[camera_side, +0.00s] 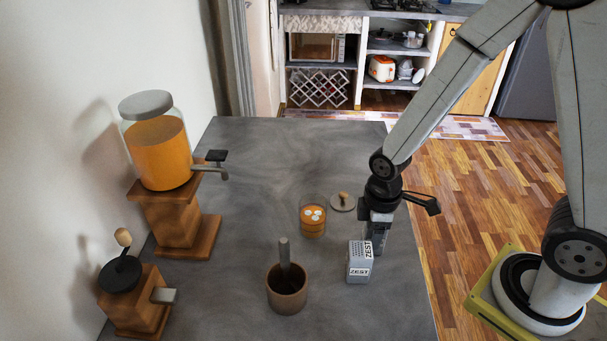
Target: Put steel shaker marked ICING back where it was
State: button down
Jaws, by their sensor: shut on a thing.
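A grey, box-shaped shaker (359,268) stands upright, or is held upright, on the right part of the counter. The lettering I can read on its two visible faces is ZEST. No ICING lettering shows on anything in view. My gripper (377,246) points down at the right rear edge of this shaker and is shut on it, its fingertips partly hidden behind the box. I cannot tell whether the shaker's base touches the counter.
A wooden mortar with a pestle (287,290) stands left of the shaker. A glass jar (313,220) and a round knobbed lid (343,202) are behind it. An orange-filled dispenser (160,150) and a wooden grinder (135,295) stand left. The counter's back (290,150) is clear.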

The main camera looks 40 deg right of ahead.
grip_release()
jog(key=shift+r, duration=0.1)
jog(key=shift+r, duration=6)
jog(key=f+m, duration=0.1)
jog(key=d+f+m+t, duration=0.1)
jog(key=m, duration=0.1)
jog(key=d+f+m, duration=0.1)
jog(key=m, duration=0.1)
jog(key=shift+s+t, duration=0.15)
jog(key=shift+t, duration=0.15)
jog(key=f+m, duration=0.1)
jog(key=m, duration=0.1)
jog(key=d+m+t, duration=0.1)
jog(key=m, duration=0.1)
jog(key=shift+s+d+f, duration=0.1)
jog(key=shift+d+f, duration=0.05)
jog(key=shift+f, duration=0.2)
